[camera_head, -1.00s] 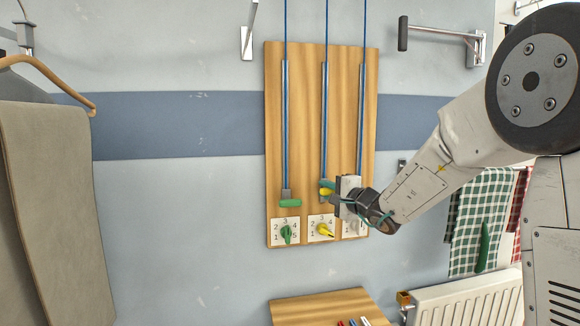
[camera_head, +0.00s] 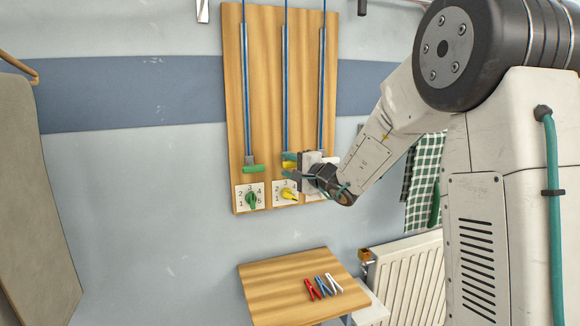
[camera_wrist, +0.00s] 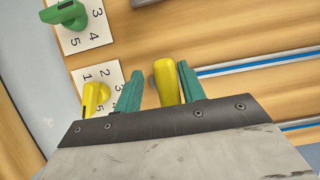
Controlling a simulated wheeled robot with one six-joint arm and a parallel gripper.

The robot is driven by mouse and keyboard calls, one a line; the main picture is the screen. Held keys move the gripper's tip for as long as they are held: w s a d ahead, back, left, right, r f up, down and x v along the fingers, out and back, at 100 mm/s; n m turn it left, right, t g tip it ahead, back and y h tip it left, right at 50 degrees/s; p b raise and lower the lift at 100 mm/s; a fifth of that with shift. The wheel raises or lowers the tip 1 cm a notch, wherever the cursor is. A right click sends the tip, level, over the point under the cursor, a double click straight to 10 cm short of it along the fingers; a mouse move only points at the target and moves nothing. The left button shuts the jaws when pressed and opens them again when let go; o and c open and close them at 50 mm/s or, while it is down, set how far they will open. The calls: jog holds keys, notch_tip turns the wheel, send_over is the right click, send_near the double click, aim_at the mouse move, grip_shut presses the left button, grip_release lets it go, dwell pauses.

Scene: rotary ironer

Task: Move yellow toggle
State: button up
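The yellow toggle (camera_head: 288,158) hangs at the lower end of the middle blue cord on the wooden board (camera_head: 262,100). It also shows in the wrist view (camera_wrist: 168,82). My gripper (camera_head: 291,166) is at the toggle, and part of it is hidden in the head view. In the wrist view its teal fingers (camera_wrist: 160,70) stand apart with the toggle between them. The toggle is close to the right finger, and a gap shows to the left finger. Below the toggle is a yellow dial knob (camera_head: 290,194) on a numbered plate, also in the wrist view (camera_wrist: 95,97).
A green toggle (camera_head: 252,168) and green dial (camera_head: 252,199) are to the left. My gripper mostly hides the right-hand toggle and dial. A wooden shelf (camera_head: 280,298) with red, blue and white pegs is below, beside a radiator (camera_head: 408,280).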

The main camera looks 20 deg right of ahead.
jog(key=shift+s, duration=0.1)
jog(key=v, duration=0.7)
jog(key=shift+s+d, duration=0.15)
jog(key=shift+s, duration=0.15)
